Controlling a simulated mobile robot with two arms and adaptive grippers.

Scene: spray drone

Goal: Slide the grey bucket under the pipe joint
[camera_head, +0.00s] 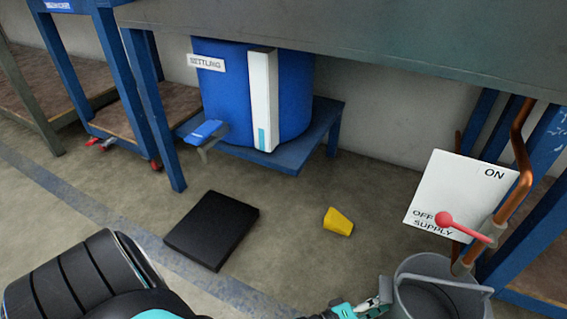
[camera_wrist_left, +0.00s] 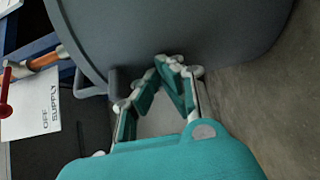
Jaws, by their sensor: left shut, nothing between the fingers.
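The grey bucket (camera_head: 422,275) stands upright on the floor at the bottom right of the head view, partly cut off by the frame edge. The copper pipe (camera_head: 518,160) runs down beside the white supply sign, and its lower end (camera_head: 458,262) is at the bucket's far right rim. My left gripper (camera_head: 384,296) is shut and empty against or very near the bucket's left side. In the left wrist view the closed fingertips (camera_wrist_left: 172,62) are at the bucket wall (camera_wrist_left: 190,30); exact contact is unclear. My right gripper is not seen.
A red-handled valve (camera_head: 462,228) sits on the pipe by the ON/OFF sign (camera_head: 460,190). A yellow block (camera_head: 338,222) and a black flat box (camera_head: 212,230) lie on the floor. A blue tank (camera_head: 225,100) stands on a low stand under the bench (camera_head: 350,35).

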